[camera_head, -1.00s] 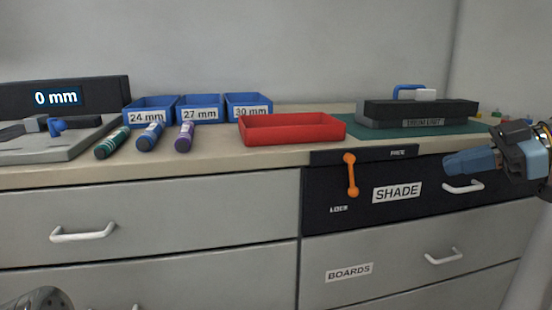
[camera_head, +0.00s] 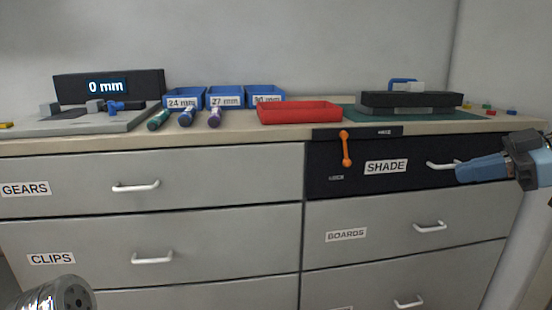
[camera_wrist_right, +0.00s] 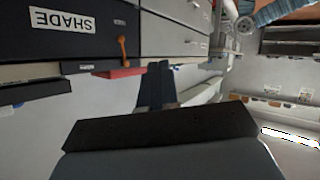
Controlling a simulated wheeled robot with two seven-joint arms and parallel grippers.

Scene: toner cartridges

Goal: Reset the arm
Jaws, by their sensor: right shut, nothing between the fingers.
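My right gripper (camera_head: 464,171) has blue fingers and is shut and empty at the right of the head view. It is in front of the black SHADE drawer (camera_head: 325,185) and overlaps the right end of its white handle (camera_head: 440,164); I cannot tell whether they touch. In the right wrist view its dark fingers (camera_wrist_right: 155,84) are together, and the SHADE drawer (camera_wrist_right: 30,45) shows rotated at the upper left. A metallic part of my own body shows at the lower left of the head view. My left gripper is not in view.
The counter holds a 0 mm display (camera_head: 107,87), several coloured cylinders (camera_head: 187,117), blue bins (camera_head: 225,97), a red tray (camera_head: 300,113) and a dark drum unit (camera_head: 410,101) on a green mat.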

